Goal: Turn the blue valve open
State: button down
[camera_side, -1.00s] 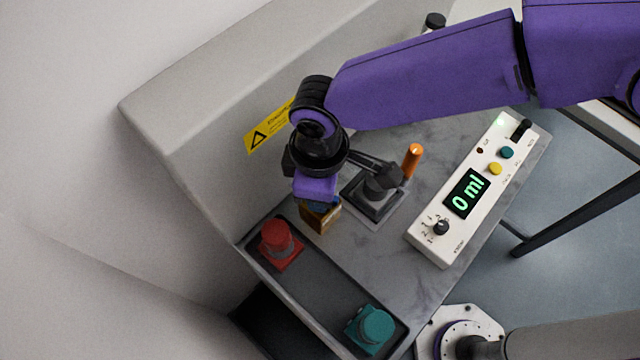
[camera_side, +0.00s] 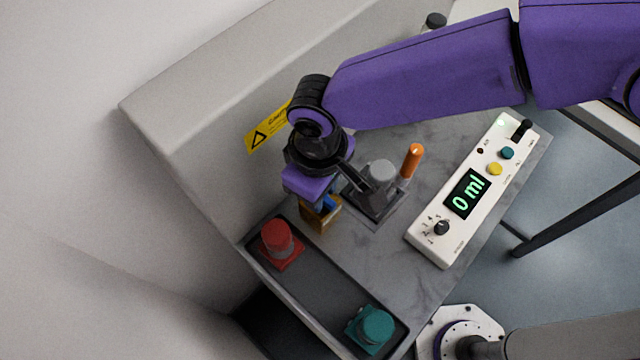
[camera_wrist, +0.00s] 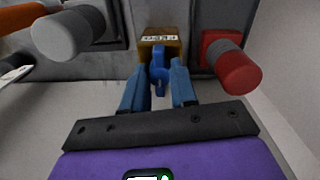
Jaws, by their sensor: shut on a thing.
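The blue valve (camera_wrist: 159,72) sits on the front of a brass block (camera_wrist: 160,45) with a printed label in the wrist view. My gripper (camera_wrist: 157,80) has its blue fingers on either side of the valve handle, shut on it. The handle's tail points down between the fingers. In the side view the brass block (camera_side: 318,218) stands behind the red knob, and my gripper (camera_side: 325,205) reaches down to it, hiding most of the valve. The white control box (camera_side: 470,195) has a display reading 0 ml.
A red knob (camera_side: 277,238) stands close beside the brass block, with a teal knob (camera_side: 372,328) on the same dark tray. A grey-topped fixture (camera_side: 381,175) and an orange upright handle (camera_side: 412,160) stand to the right. A wall panel (camera_side: 200,140) rises behind.

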jog(key=c, duration=0.9)
grip_release()
notch_tip(320, 180, up, 18)
jog(key=shift+s+a+f, duration=0.15)
jog(key=shift+f, duration=0.1)
jog(key=w+d+n, duration=0.1)
jog(key=d, duration=2.2)
jog(key=shift+n+y, duration=0.3)
jog(key=shift+n, duration=0.2)
jog(key=s+d+f, duration=0.1)
jog(key=s+d, duration=0.2)
jog(key=d, duration=0.5)
jog(key=s+d+f, duration=0.2)
jog(key=s+d, duration=0.2)
jog(key=d, duration=0.4)
jog(key=s+d+f, duration=0.2)
jog(key=s+d, duration=0.1)
jog(key=d, duration=0.6)
jog(key=shift+s+f, duration=0.2)
jog(key=shift+s, duration=0.1)
